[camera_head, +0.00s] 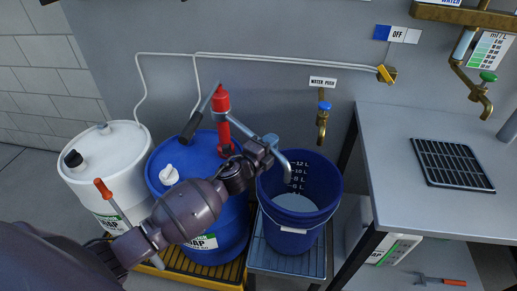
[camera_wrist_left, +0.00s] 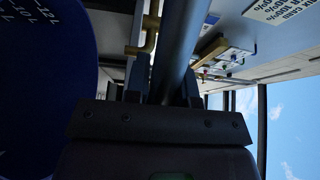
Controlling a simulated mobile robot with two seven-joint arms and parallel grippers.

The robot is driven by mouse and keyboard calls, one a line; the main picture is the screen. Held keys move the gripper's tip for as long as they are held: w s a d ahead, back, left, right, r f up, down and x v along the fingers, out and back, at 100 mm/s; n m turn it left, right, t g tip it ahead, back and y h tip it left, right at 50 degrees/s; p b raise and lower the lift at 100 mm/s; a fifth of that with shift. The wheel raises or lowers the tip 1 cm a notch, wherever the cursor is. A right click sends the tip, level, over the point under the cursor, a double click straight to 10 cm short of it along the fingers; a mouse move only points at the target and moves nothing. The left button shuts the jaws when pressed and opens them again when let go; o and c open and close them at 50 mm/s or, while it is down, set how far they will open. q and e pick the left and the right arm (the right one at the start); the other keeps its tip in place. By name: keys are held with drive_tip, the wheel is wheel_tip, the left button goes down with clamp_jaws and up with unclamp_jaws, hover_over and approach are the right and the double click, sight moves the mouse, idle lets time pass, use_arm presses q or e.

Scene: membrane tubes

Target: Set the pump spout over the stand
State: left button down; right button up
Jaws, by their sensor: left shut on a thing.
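A red hand pump (camera_head: 221,103) stands on the blue drum (camera_head: 223,222). Its grey-blue spout (camera_head: 286,165) runs right and bends down, with its end over the mouth of a blue bucket (camera_head: 290,232). The bucket sits on a low metal stand (camera_head: 260,259) with a slatted top. My left gripper (camera_head: 267,145) is shut on the spout near its bend. In the left wrist view the spout (camera_wrist_left: 177,40) passes between the fingers. The arm hides part of the drum. My right gripper is not in view.
A white drum (camera_head: 100,170) stands left of the blue one. A brass tap (camera_head: 322,125) labelled water hangs on the wall behind the bucket. A grey table (camera_head: 400,190) with a black grate (camera_head: 455,162) stands right. A red-handled tool (camera_head: 450,282) lies on the floor.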

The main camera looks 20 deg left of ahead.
use_arm(q)
drive_tip(key=shift+w+d+n+y, duration=0.2)
drive_tip(key=shift+w+n+y, duration=0.1)
drive_tip(key=shift+w+y, duration=0.25)
drive_tip(key=shift+w+d+n+y, duration=0.15)
drive_tip(key=shift+w+n+y, duration=0.2)
drive_tip(key=shift+w, duration=0.25)
drive_tip(key=c, duration=1)
unclamp_jaws()
drive_tip(key=shift+o, duration=0.2)
drive_tip(key=s+a, duration=0.1)
drive_tip(key=s, duration=0.9)
drive_tip(key=shift+s+a, duration=0.3)
drive_tip(key=shift+a, duration=0.05)
